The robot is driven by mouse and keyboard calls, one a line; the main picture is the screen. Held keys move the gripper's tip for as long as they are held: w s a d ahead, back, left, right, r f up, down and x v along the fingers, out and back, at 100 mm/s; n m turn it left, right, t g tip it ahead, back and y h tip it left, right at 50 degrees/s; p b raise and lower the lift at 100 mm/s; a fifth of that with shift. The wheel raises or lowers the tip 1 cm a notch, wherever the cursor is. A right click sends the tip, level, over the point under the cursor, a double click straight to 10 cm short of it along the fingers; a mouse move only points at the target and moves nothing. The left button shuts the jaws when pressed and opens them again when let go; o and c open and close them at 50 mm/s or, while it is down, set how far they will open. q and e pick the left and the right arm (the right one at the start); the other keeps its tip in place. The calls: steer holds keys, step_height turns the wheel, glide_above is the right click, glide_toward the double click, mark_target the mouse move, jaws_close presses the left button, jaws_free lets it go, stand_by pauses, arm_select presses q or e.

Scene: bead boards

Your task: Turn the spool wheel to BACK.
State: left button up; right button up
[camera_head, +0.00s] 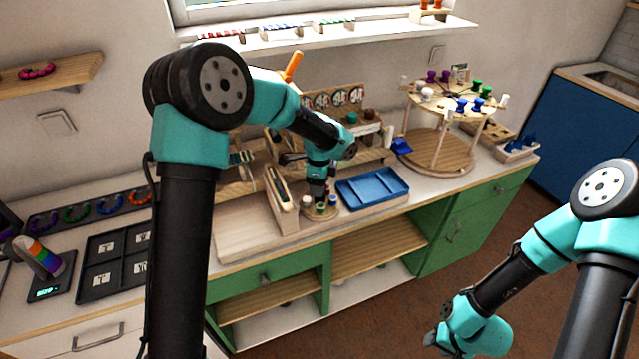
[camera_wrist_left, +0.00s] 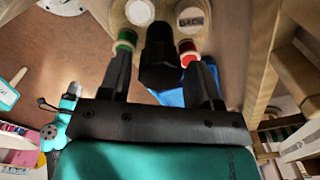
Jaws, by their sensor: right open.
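The spool wheel looks like the small round wooden disc (camera_head: 316,215) at the front edge of the worktop, with several small coloured spools. In the left wrist view, a white spool (camera_wrist_left: 140,12), a green spool (camera_wrist_left: 125,42), a red spool (camera_wrist_left: 187,52) and a tag reading BACK (camera_wrist_left: 190,20) show near its wood. My left gripper (camera_head: 319,193) is down over the disc from above. Its fingers (camera_wrist_left: 157,72) are apart, near the green and red spools, with a dark block between them; I cannot tell whether they touch. My right gripper (camera_head: 434,340) is open and empty, low at right, away from the worktop.
A blue tray (camera_head: 372,188) lies just right of the disc. A two-tier wooden stand (camera_head: 437,153) with spools is further right. A wooden rack (camera_head: 350,130) stands behind. A black tray (camera_head: 112,262) is at left. The floor at right is clear.

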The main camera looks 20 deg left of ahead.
arm_select(q)
steer(key=c, duration=0.7)
steer(key=shift+n, duration=0.4)
steer(key=n, duration=0.9)
steer(key=shift+n, duration=2.3)
steer(key=o, duration=0.9)
